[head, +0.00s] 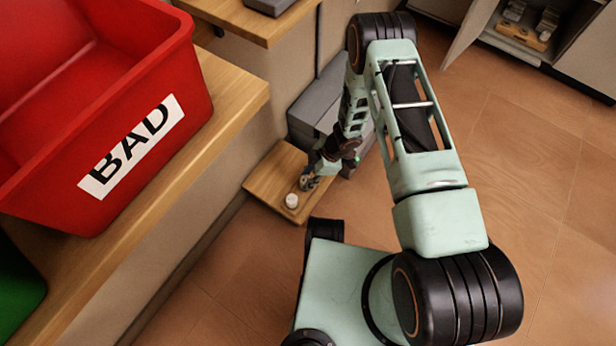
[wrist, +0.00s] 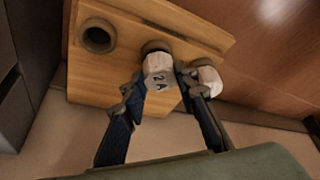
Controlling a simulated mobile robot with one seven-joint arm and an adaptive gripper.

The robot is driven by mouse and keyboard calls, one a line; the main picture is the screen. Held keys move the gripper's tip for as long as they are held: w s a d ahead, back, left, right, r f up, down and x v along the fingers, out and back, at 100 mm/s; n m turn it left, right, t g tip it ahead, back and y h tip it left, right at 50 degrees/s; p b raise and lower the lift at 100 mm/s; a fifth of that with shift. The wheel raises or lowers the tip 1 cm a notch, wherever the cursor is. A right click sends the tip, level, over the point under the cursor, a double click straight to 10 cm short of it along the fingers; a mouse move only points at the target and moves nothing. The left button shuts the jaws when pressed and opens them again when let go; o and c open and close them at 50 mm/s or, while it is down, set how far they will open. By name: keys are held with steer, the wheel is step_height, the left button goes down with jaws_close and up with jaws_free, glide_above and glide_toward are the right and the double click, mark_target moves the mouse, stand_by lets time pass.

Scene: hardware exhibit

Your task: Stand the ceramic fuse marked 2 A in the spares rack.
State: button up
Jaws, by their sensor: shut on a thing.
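The ceramic fuse marked 2 A (wrist: 158,72) is white and faceted, with its marking showing in the wrist view. My gripper (wrist: 161,88) is shut on it, one finger on each side. The wooden spares rack (wrist: 118,72) lies below, and it also shows low by the wall in the head view (head: 262,182). The fuse overlaps the rack's middle dark socket (wrist: 153,46); I cannot tell how deep it sits. In the head view my gripper (head: 309,181) is at the rack and the held fuse is hard to make out.
Another white fuse (wrist: 209,79) stands on the rack just right of my gripper's right finger; it also shows in the head view (head: 291,201). An empty round socket (wrist: 98,36) is at the left. A red BAD bin (head: 135,145) and grey box (head: 312,108) are nearby.

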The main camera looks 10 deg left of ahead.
steer(key=shift+f, duration=0.35)
stand_by(0.7)
steer(key=o, duration=1.2)
steer(key=o, duration=0.5)
steer(key=shift+c, duration=0.2)
steer(key=shift+r, duration=0.15)
steer(key=shift+r+p, duration=2.4)
steer(key=shift+r, duration=1)
